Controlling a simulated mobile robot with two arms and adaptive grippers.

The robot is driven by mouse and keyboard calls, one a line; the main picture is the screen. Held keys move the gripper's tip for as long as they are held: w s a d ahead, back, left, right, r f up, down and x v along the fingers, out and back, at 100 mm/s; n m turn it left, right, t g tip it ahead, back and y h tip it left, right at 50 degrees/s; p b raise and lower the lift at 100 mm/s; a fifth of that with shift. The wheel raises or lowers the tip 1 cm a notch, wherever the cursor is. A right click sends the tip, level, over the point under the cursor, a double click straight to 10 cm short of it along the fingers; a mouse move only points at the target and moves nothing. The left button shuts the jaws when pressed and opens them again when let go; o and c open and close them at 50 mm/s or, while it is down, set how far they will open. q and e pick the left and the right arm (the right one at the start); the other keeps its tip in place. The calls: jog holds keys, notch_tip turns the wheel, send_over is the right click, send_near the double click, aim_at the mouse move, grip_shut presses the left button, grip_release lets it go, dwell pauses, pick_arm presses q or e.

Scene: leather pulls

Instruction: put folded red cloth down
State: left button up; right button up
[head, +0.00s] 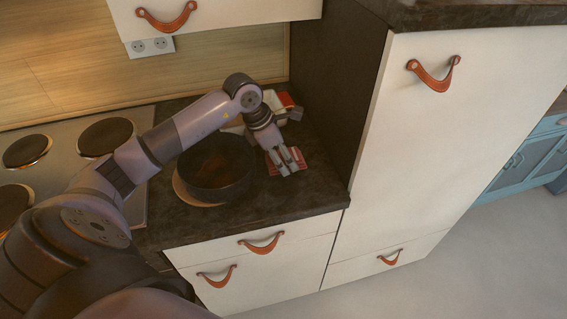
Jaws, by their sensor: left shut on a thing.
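My left gripper (287,163) reaches over the dark countertop, to the right of a dark pan. It is shut on the folded red cloth (271,166), which shows as red edges on both sides of the fingers. The cloth is low at the counter surface; whether it rests on it I cannot tell. The fingers hide the middle of the cloth. My right gripper is not in view.
The dark pan (216,168) stands on a round wooden board (183,190) just left of the gripper. A red and white item (285,99) lies behind the wrist. A tall cabinet (430,130) bounds the counter (250,212) at right. A hob (60,160) is at left.

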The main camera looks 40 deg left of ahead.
pick_arm(q)
notch_tip(320, 180, down, 4)
jog(key=shift+r+p, duration=0.2)
jog(key=shift+p, duration=0.15)
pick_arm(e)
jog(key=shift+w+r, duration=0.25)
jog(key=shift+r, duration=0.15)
pick_arm(q)
jog(key=shift+f+b, duration=0.35)
jog(key=shift+b, duration=0.05)
jog(key=o, duration=1)
jog(key=shift+r, duration=0.1)
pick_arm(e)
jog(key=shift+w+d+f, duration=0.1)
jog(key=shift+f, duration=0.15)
